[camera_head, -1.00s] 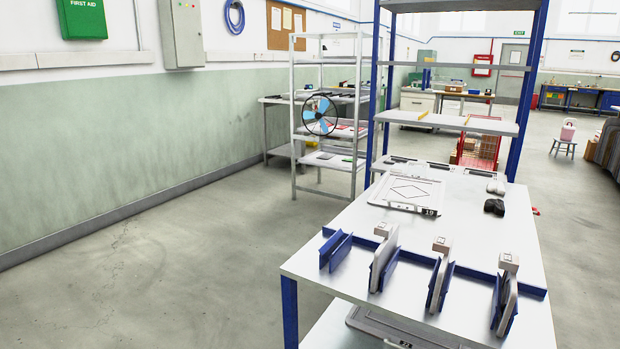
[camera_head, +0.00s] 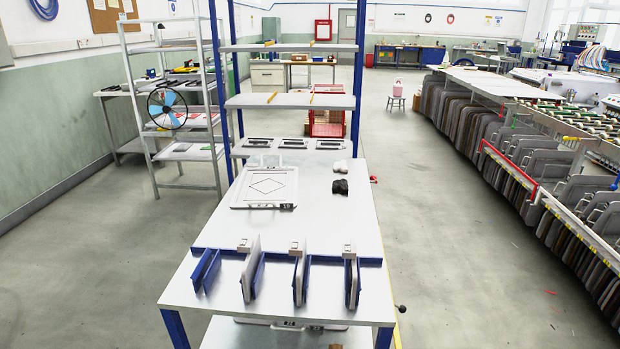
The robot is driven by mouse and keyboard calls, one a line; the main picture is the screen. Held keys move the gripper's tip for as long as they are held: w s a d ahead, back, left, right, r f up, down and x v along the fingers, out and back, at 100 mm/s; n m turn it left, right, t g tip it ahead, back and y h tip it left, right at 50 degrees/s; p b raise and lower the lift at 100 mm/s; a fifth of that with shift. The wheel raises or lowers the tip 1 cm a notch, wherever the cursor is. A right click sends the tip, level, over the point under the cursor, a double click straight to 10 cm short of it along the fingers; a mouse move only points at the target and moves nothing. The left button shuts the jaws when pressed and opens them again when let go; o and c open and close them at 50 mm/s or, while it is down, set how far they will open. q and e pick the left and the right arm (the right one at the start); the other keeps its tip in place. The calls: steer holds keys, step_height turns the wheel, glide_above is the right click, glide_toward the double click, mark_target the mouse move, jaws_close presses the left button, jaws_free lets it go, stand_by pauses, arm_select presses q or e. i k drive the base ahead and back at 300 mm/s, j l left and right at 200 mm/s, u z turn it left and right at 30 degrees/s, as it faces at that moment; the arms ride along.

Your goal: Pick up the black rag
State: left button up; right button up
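A black rag (camera_head: 340,187) lies crumpled on the grey-white workbench (camera_head: 225,283), towards its far right edge. A white rag (camera_head: 340,167) lies just behind it. A white tray or plate with a diamond outline (camera_head: 266,187) is to the left of the black rag, apart from it. Neither of my grippers shows in the head view, so I cannot see whether they are open or shut.
Blue holders with upright plates (camera_head: 301,280) stand along the bench's near part. A blue-framed shelf (camera_head: 289,101) rises behind the bench. Racks of grey panels (camera_head: 490,140) line the right side.

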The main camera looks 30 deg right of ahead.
mark_target(341, 185)
steer(key=l+u, duration=0.85)
steer(key=i+l, duration=0.05)
steer(key=l, duration=0.05)
